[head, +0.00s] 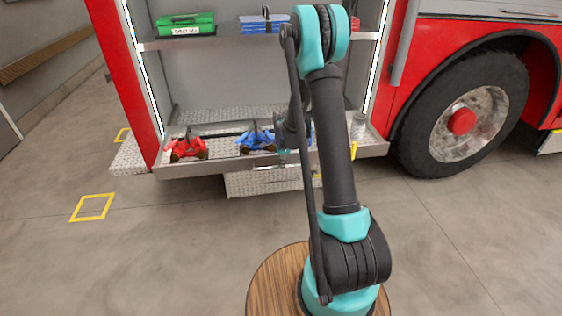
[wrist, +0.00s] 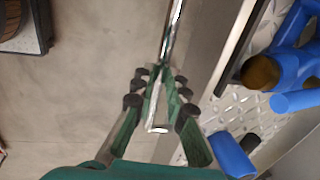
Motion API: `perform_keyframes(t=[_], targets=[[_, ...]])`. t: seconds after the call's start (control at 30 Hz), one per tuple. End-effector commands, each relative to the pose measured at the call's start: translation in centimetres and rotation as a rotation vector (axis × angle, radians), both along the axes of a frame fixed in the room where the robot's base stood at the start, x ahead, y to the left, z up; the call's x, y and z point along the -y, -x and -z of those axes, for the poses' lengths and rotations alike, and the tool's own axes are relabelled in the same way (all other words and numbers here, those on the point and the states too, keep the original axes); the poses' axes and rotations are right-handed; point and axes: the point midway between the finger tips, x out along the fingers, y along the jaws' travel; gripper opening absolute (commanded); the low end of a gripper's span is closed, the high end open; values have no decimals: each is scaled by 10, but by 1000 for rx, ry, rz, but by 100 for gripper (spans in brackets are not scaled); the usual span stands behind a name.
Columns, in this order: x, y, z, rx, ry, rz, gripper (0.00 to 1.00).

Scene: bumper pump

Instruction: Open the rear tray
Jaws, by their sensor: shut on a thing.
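The rear tray (head: 210,169) is a grey metal tray at the bottom of the red truck's open compartment. Its front lip runs across the compartment's width, and I cannot tell how far it is pulled out. In the wrist view, the tray's wall (wrist: 205,67) runs along the right of a shiny bar handle (wrist: 173,35). My gripper (wrist: 160,76) is shut on that handle, with its dark green fingers on either side of it. In the head view, my arm hides part of the tray and most of my gripper (head: 282,155).
A red tool (head: 186,148) and a blue tool (head: 256,138) lie on the tray, with a clear container (head: 358,126) at its right end. A shelf above holds a green case (head: 186,24). A truck wheel (head: 462,115) stands at right.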

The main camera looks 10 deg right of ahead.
Motion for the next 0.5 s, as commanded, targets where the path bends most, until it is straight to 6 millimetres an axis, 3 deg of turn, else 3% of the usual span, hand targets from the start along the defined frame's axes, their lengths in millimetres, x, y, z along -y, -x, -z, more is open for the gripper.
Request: perform_keyframes(t=[0.47,0.5], targets=[[0,4,0,1,0,0,0],[0,4,0,1,0,0,16]])
